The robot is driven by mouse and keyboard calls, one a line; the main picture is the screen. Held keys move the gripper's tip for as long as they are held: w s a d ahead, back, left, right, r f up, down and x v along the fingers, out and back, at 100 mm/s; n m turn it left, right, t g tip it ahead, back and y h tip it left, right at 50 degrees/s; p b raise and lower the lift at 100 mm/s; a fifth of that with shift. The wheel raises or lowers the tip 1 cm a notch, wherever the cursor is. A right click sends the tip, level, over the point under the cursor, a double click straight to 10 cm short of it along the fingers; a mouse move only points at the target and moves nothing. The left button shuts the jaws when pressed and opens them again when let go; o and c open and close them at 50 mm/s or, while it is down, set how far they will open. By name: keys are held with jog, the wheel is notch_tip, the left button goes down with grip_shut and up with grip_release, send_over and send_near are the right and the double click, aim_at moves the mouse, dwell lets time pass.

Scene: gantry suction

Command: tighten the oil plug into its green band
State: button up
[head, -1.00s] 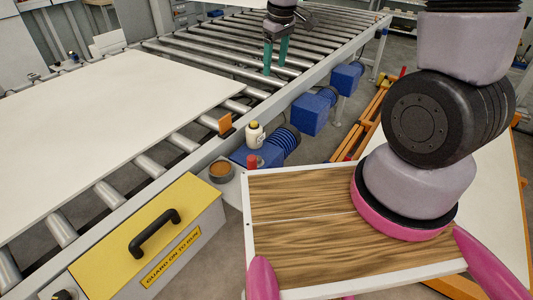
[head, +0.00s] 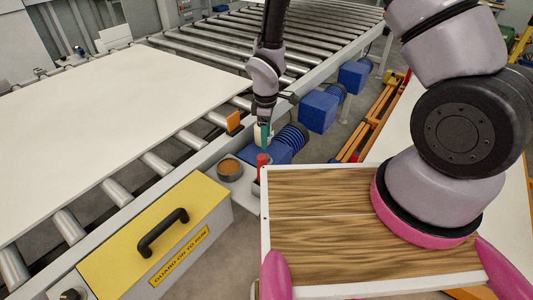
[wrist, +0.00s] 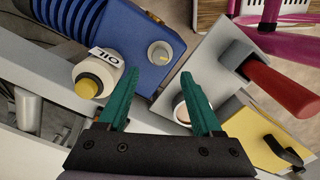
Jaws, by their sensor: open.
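In the head view my gripper (head: 265,134) hangs fingers down over the nearest blue drive (head: 283,148), beside the conveyor. The knob cannot be made out there.
A white oil bottle with a yellow cap (wrist: 88,87) stands close left of the fingers. The conveyor rail (head: 190,150) and yellow guard box (head: 160,225) lie nearby.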

notch_tip(320, 180, down, 8)
jog(key=shift+c, duration=0.4)
grip_shut()
